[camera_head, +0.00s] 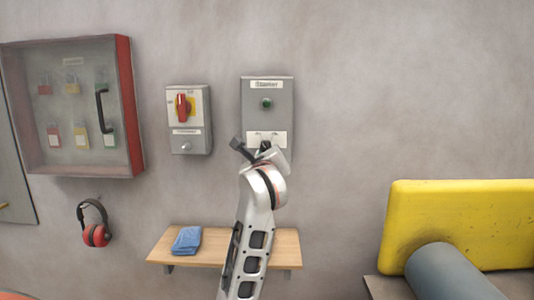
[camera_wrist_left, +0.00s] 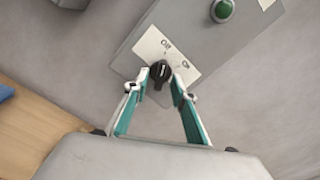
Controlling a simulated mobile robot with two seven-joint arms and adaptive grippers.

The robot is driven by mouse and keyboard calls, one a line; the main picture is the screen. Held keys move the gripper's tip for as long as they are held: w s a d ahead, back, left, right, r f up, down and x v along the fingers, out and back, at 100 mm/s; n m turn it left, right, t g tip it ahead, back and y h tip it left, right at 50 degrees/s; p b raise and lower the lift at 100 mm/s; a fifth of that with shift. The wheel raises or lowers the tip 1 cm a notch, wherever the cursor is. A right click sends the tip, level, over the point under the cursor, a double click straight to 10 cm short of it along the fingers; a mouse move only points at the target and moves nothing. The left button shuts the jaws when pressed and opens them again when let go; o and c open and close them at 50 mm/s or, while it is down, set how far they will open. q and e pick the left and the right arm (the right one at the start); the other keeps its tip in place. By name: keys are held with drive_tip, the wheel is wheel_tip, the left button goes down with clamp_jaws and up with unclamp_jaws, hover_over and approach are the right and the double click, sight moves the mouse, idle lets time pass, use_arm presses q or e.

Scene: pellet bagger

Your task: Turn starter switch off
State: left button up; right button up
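The grey starter box (camera_head: 284,100) hangs on the wall with a green indicator (camera_head: 267,103) and a white plate (camera_head: 279,137) low on its front. In the left wrist view the plate (camera_wrist_left: 150,46) reads Off and On, beside a black switch knob (camera_wrist_left: 160,70). I cannot tell for certain which mark the knob points to. My left gripper (camera_head: 256,149) is in front of the plate. In the left wrist view its open fingers (camera_wrist_left: 160,84) stand on either side of the knob, with gaps showing. My right gripper is not in view.
A grey box with a red rotary switch (camera_head: 182,107) is left of the starter box. A wooden shelf (camera_head: 286,246) with a blue cloth (camera_head: 187,240) sits below. A lockout cabinet (camera_head: 123,75), ear defenders (camera_head: 94,232) and a yellow machine part (camera_head: 470,210) flank the area.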

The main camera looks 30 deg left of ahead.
use_arm(q)
drive_tip(key=v, duration=1.2)
idle(0.3)
